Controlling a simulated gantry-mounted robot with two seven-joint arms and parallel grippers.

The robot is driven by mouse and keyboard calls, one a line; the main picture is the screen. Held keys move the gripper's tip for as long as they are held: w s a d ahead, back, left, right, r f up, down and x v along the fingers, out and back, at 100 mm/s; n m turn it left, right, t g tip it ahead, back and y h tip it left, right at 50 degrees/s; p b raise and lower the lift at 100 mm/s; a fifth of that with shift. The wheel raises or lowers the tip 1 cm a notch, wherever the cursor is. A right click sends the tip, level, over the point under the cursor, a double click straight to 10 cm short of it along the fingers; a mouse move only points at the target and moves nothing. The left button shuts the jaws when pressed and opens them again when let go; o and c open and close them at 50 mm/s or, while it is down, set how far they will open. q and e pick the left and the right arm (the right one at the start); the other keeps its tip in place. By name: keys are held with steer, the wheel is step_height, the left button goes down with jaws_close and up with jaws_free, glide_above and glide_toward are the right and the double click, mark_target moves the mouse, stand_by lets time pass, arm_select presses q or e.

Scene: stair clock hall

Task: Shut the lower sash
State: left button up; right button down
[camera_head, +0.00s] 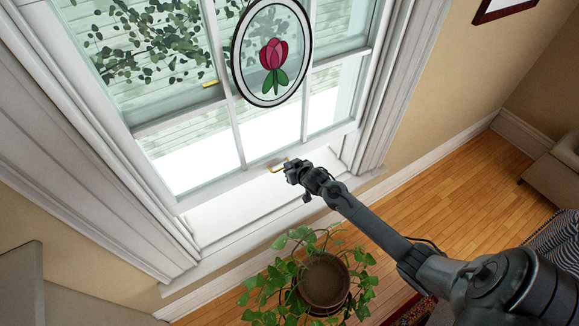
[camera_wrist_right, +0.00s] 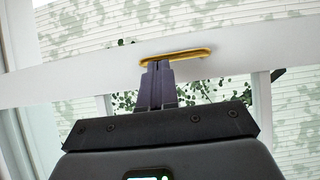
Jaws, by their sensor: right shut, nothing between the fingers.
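The lower sash (camera_head: 225,185) is a white window frame with glass panes. Its bottom rail appears to stand above the white sill (camera_head: 225,228), with a gap between. A brass handle (camera_head: 278,165) sits on the bottom rail; in the right wrist view it is a flat yellow bar (camera_wrist_right: 176,56) on the white rail (camera_wrist_right: 90,75). My right gripper (camera_head: 288,170) is shut and empty at the handle. In the wrist view its fingertips (camera_wrist_right: 156,64) overlap the handle's left part; I cannot tell whether they touch it. My left gripper is not in view.
A potted plant (camera_head: 325,281) stands below the sill, near my right arm. An oval stained-glass flower panel (camera_head: 271,50) hangs before the upper panes. A brass piece (camera_head: 210,84) shows higher up. Wooden floor (camera_head: 445,195) lies to the right, with a sofa (camera_head: 560,168) at the edge.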

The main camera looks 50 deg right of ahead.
step_height(320, 180, down, 32)
steer(key=b, duration=2)
steer(key=shift+s+r, duration=0.1)
steer(key=shift+r, duration=0.1)
